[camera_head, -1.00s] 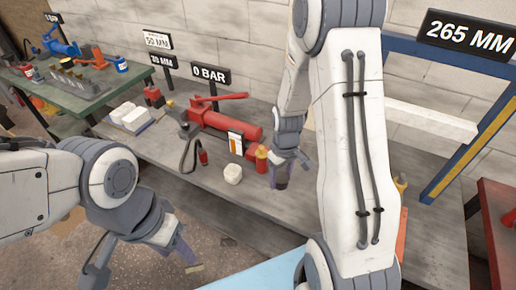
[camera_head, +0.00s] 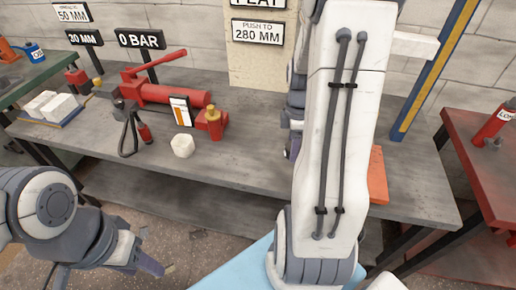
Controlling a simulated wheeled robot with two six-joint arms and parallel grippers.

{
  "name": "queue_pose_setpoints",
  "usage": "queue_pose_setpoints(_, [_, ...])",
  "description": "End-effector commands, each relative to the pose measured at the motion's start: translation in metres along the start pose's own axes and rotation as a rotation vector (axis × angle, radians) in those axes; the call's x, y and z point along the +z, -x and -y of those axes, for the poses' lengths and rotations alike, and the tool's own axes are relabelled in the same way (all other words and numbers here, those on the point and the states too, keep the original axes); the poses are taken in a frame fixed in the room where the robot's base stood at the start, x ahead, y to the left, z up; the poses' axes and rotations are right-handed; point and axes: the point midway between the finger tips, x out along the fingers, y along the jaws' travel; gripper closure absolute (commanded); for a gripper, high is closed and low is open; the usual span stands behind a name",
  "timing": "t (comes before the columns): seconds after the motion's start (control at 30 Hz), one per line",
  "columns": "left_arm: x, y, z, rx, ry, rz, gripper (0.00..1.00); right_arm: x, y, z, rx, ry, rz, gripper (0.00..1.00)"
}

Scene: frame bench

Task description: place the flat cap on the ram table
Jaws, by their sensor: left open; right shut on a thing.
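My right gripper (camera_head: 292,147) hangs over the bench, mostly hidden behind my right arm. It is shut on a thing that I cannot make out. No flat cap can be told for sure in view. A small off-white faceted piece (camera_head: 182,146) rests on the bench (camera_head: 235,160), left of the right gripper and apart from it. My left gripper (camera_head: 146,250) is open and empty at the lower left, in front of the bench. A blue upright (camera_head: 434,70) of a frame stands at the right. The ram table cannot be made out; my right arm covers that area.
A red hand pump (camera_head: 172,94) with a hose and the "0 BAR" sign (camera_head: 150,40) stand on the bench. A sign (camera_head: 257,32) reads "PUSH TO 280 MM". White blocks (camera_head: 60,106) lie at the left. A red table (camera_head: 480,165) with a red bottle is at the right.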

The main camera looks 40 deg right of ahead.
Motion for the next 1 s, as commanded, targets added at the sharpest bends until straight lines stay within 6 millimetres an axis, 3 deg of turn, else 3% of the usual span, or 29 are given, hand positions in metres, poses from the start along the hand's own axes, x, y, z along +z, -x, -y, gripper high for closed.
queue_pose_setpoints(0.2, [0.000, -0.004, 0.000, 0.000, 0.000, 0.000, 0.50, -0.045, -0.030, -0.018, -0.001, 0.006, 0.000, 1.00])
queue_pose_setpoints(0.33, [0.000, -0.005, 0.000, 0.000, 0.000, 0.000, 0.50, -0.059, -0.038, -0.024, 0.000, 0.001, 0.000, 1.00])
queue_pose_setpoints(0.47, [0.000, -0.006, 0.000, 0.000, 0.000, 0.000, 0.50, -0.064, -0.046, -0.026, 0.000, 0.000, 0.000, 1.00])
queue_pose_setpoints(0.7, [0.001, -0.011, 0.001, 0.000, 0.000, 0.000, 0.50, -0.063, -0.078, -0.025, -0.002, -0.002, 0.000, 1.00])
queue_pose_setpoints(1.0, [0.001, -0.011, 0.001, 0.000, 0.000, 0.000, 0.50, -0.063, -0.081, -0.026, 0.002, -0.002, 0.000, 1.00])
